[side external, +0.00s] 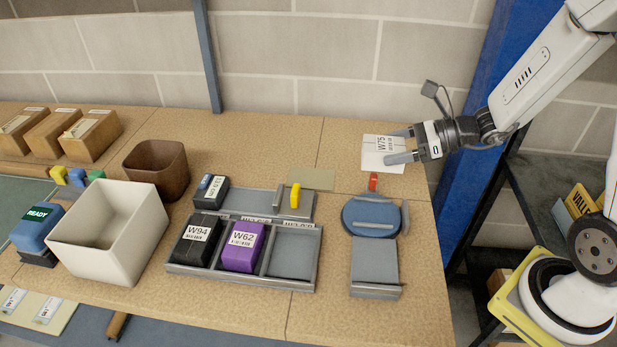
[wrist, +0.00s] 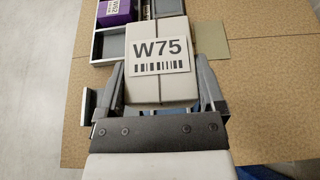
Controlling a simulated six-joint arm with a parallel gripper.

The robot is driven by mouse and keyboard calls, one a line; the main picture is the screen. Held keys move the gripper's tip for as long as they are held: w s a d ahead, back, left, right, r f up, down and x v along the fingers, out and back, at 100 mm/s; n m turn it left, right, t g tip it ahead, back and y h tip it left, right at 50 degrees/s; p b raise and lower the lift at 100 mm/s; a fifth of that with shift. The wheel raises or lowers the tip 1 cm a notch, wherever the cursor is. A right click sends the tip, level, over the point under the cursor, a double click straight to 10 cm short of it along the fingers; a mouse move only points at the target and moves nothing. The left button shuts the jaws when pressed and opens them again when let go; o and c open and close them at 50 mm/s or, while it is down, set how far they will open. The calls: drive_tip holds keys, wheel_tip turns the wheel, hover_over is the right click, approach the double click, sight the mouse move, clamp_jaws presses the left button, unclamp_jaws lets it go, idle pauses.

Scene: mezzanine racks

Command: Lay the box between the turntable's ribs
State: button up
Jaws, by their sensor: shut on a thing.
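The white box (side external: 377,146) carries a W75 label and shows at the back right of the bench in the side external view. It also fills the middle of the wrist view (wrist: 143,84), label facing the camera. My gripper (side external: 398,146) is shut on the box, one finger on each side. The blue round turntable (side external: 355,227) lies on the bench in front of the box in the side external view, with light raised ribs on its top. The box is apart from the turntable. The box's underside is hidden, so its height over the bench is hard to tell.
A grey tray (side external: 214,276) holds a black W94 box (side external: 191,247) and a purple W62 box (side external: 240,258); its right compartment is empty. A red piece (side external: 373,181) stands behind the turntable, and a grey pad (side external: 374,262) lies in front. A white bin (side external: 95,258) stands left.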

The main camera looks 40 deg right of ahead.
wheel_tip(320, 180, down, 8)
idle(0.5)
drive_tip(key=shift+f, duration=2.9)
drive_tip(key=shift+f, duration=0.4)
drive_tip(key=o, duration=1)
drive_tip(key=shift+s+d, duration=0.1)
drive_tip(key=shift+v, duration=3.85)
